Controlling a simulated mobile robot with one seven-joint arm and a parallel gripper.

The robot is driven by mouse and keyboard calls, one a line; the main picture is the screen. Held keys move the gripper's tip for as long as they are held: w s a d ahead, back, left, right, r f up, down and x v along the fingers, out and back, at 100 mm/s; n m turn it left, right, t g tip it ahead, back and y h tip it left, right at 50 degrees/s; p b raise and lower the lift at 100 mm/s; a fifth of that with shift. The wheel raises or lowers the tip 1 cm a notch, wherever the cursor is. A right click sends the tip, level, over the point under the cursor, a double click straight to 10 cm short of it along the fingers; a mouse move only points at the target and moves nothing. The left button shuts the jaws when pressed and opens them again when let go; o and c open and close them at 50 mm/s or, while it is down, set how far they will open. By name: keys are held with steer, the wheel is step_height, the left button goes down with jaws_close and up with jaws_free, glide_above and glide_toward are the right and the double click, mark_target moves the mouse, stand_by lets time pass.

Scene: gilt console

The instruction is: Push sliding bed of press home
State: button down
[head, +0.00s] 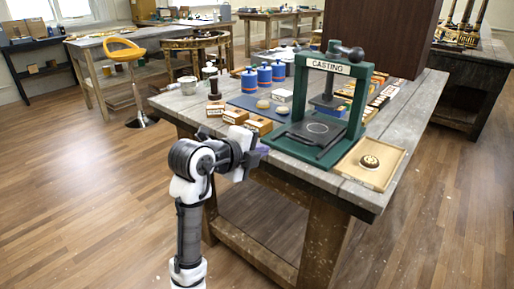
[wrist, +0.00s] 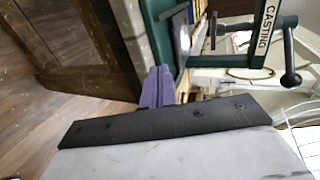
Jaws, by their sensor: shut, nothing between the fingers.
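The green press (head: 358,103) labelled CASTING stands on the wooden workbench, with a black ball-ended handle on top. Its dark sliding bed (head: 297,143) is a flat plate with a round ring on it, and it sticks out of the frame toward the bench's front edge. My gripper (head: 264,150) is at the front edge of the bench, left of the bed. In the wrist view its purple fingers (wrist: 157,88) are together with nothing between them, close to the green press base (wrist: 160,35). I cannot tell whether they touch it.
A wooden tray (head: 345,172) with a round brown item lies right of the press. Small boxes (head: 258,125), a blue mat (head: 245,104) and blue canisters (head: 264,76) stand to the left. The floor before the bench is clear.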

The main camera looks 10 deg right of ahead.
mark_target(299, 134)
steer(key=x, duration=0.3)
steer(key=r+p+x, duration=0.1)
steer(key=x, duration=0.2)
steer(key=p+x, duration=0.1)
steer(key=x, duration=0.1)
steer(key=shift+w+d+r, duration=0.2)
steer(key=shift+w+d, duration=0.2)
steer(key=shift+d, duration=0.15)
steer(key=shift+w+d, duration=0.25)
steer(key=shift+d, duration=0.05)
steer(key=w+d, duration=0.1)
steer(key=d, duration=0.1)
steer(key=w+d, duration=0.1)
steer(key=w, duration=0.1)
steer(key=shift+d, duration=0.4)
steer(key=shift+r, duration=0.15)
steer(key=shift+s, duration=0.1)
